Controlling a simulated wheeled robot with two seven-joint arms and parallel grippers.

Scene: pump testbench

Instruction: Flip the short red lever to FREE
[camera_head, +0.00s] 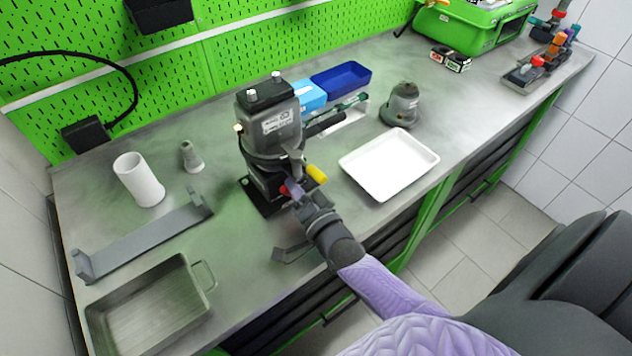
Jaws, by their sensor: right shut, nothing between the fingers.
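The grey pump (283,127) stands upright on a black base plate near the bench's front edge. A small red part (284,190), apparently the short red lever, shows low on the pump's front. A yellow handle (316,173) sticks out just right of it. My right gripper (297,194) is shut and empty, right at the red part. Whether it touches the lever is too small to tell. The gripper hides part of the lever, and no FREE marking can be read. My left gripper is not in view.
A white tray (372,182) lies right of the pump, with a dark grey conical part (402,104) behind it. Blue bins (341,79) stand behind the pump. A white cylinder (139,180), a grey bracket (140,243) and a metal pan (205,305) occupy the left side.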

